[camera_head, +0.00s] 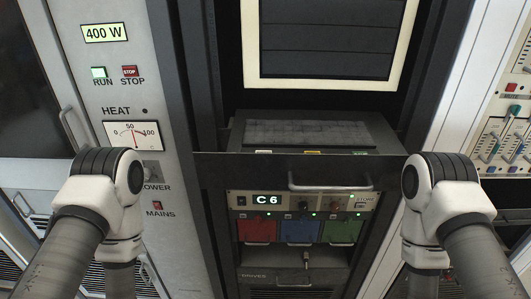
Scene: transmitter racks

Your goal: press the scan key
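I cannot read a label "scan" on any key in this view. A panel (285,201) in the middle rack has a lit display (267,199) reading "C 6", dark knobs, small lit lamps and a small key (361,205) beside a label that looks like "STORE". Which key is the scan key is too small to tell. My two arms bend at the left and right of the picture. Neither gripper shows; both are out of view or hidden behind my arm links.
A pulled-out drawer (245,167) with a bar handle (330,187) juts out above the panel. Red (257,230), blue (300,231) and green (341,231) modules sit below it. A left cabinet carries RUN (99,72) and STOP (130,71) keys and a meter (134,134).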

